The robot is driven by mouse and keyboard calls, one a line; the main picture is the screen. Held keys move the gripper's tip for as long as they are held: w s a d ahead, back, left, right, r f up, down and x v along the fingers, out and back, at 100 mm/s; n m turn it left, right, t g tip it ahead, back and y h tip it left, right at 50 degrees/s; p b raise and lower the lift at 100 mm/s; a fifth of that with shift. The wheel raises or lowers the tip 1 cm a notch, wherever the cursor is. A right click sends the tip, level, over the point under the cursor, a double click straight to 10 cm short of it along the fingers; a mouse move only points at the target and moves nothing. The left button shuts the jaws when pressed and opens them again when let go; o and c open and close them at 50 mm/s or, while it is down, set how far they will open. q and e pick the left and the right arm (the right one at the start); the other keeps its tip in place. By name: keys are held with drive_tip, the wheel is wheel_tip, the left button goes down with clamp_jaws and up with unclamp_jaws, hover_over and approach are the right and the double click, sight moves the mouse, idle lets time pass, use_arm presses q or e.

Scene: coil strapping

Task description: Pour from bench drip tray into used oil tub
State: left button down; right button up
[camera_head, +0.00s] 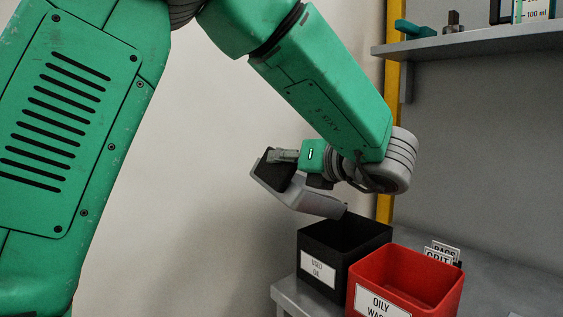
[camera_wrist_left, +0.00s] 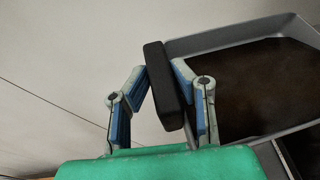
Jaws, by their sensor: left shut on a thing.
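The grey drip tray (camera_head: 312,200) is in the air above the back left of the used oil tub, tilted with its right end low. My left gripper (camera_head: 283,156) is shut on the tray's black handle, which shows between its fingers in the left wrist view (camera_wrist_left: 165,86). That view also shows the tray's grey rim (camera_wrist_left: 225,38) and dark brown inside; I cannot tell how much liquid is there. The black used oil tub (camera_head: 345,262) stands upright with a white label. The tray's low end is at its opening. No stream is visible. My right gripper is out of view.
A red oily waste bin (camera_head: 430,290) stands close at the right of the tub, on the grey bench (camera_head: 286,294). Small signs (camera_head: 443,252) stand behind it. A yellow post (camera_head: 384,208) and a shelf (camera_head: 470,44) with small items are behind. The left side is plain wall.

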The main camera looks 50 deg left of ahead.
use_arm(q)
drive_tip(key=shift+w+d+r, duration=0.15)
drive_tip(key=shift+w+r, duration=0.15)
drive_tip(key=shift+r, duration=0.15)
drive_tip(key=shift+p, duration=0.3)
drive_tip(key=shift+w+d+r+m+y+p, duration=0.4)
drive_tip(key=shift+w+r+m+y+p, duration=0.1)
drive_tip(key=shift+w+r+m+p, duration=0.2)
drive_tip(key=shift+r, duration=0.1)
drive_tip(key=shift+w+d+r+m+y+p, duration=0.3)
drive_tip(key=shift+w+d+r+p, duration=0.1)
drive_tip(key=shift+w+r+p, duration=0.2)
idle(0.5)
